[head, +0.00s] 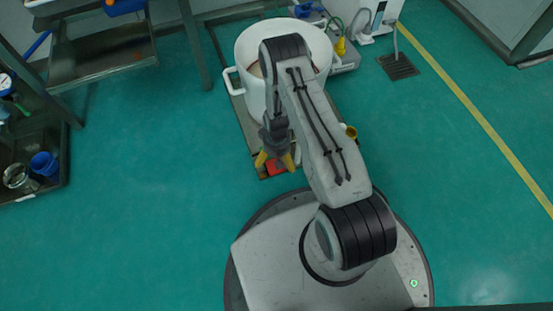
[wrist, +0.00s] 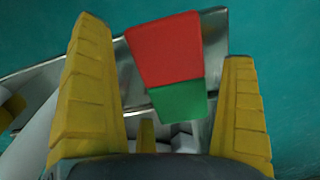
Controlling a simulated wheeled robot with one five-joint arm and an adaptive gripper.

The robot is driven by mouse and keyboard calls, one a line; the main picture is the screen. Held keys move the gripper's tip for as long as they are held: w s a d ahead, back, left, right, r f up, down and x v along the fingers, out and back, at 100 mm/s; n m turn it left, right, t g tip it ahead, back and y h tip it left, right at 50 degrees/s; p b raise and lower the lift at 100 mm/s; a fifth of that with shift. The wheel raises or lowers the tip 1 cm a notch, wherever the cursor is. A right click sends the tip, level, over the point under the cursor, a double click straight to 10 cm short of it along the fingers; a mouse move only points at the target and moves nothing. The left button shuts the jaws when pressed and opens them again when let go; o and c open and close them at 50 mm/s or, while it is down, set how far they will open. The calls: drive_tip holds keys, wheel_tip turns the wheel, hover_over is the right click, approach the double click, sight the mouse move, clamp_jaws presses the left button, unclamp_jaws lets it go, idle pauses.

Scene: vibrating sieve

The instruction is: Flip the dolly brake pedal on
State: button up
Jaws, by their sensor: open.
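The dolly brake pedal (wrist: 168,60) shows large in the wrist view, with a red plate and a green plate (wrist: 180,101) along its lower edge. In the head view the red part of the pedal (head: 275,167) shows at the near end of the dolly (head: 231,83). My gripper (wrist: 172,80) is open, with one yellow finger on each side of the pedal and gaps visible between them. In the head view my gripper (head: 275,160) is pointed down over the pedal and hides part of it. I cannot tell whether it touches the pedal.
A white drum (head: 247,95) with a side handle stands on the dolly behind my gripper. A metal shelf (head: 100,60) is at the upper left, and a rack with a blue cup (head: 44,163) is at the left. The green floor (head: 150,220) is clear around my base.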

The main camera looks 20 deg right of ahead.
drive_tip(key=shift+c, duration=0.5)
drive_tip(key=c, duration=1)
drive_tip(key=shift+s+f+t+p, duration=0.2)
drive_tip(key=shift+t+p, duration=0.25)
drive_tip(key=shift+t, duration=0.35)
drive_tip(key=shift+s+t, duration=0.1)
drive_tip(key=shift+t, duration=0.4)
drive_tip(key=o, duration=1.1)
drive_tip(key=v, duration=1.2)
